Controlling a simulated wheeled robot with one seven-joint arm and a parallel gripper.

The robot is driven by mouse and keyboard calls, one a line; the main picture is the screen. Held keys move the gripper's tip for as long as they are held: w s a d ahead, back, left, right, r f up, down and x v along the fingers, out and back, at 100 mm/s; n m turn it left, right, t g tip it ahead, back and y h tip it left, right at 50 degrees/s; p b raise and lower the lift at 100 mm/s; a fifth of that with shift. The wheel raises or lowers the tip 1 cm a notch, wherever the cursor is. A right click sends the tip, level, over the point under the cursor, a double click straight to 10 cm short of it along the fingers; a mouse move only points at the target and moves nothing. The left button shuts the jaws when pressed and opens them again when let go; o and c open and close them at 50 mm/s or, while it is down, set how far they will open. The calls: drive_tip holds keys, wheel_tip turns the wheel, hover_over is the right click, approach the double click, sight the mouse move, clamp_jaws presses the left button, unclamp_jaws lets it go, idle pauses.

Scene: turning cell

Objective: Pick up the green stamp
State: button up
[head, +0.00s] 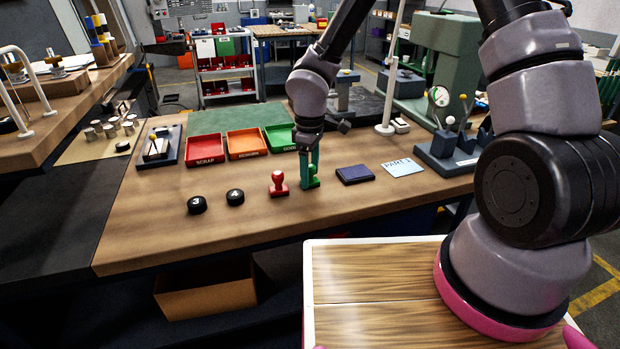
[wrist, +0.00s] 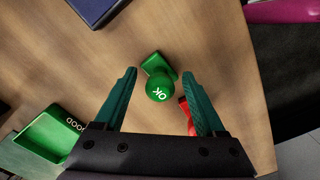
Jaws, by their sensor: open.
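The green stamp (wrist: 159,86) stands upright on the wooden bench, its round knob marked OK. In the head view the green stamp (head: 314,178) is partly hidden behind a finger of my gripper. My gripper (wrist: 160,88) is open, with its two green fingers apart on either side of the stamp's knob in the wrist view and nothing between them held. In the head view my gripper (head: 309,180) points down at the stamp. I cannot tell whether a finger touches it.
A red stamp (head: 278,184) stands close on the left. Black knobs marked 3 (head: 197,204) and 4 (head: 235,197) are further left. A dark blue pad (head: 355,174) lies on the right. Red (head: 205,149), orange (head: 247,143) and green (head: 280,137) trays stand behind.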

sight(310, 165)
clamp_jaws()
drive_tip(key=shift+r, duration=0.1)
wheel_tip(310, 165, up, 10)
drive_tip(key=shift+f, duration=0.1)
idle(0.4)
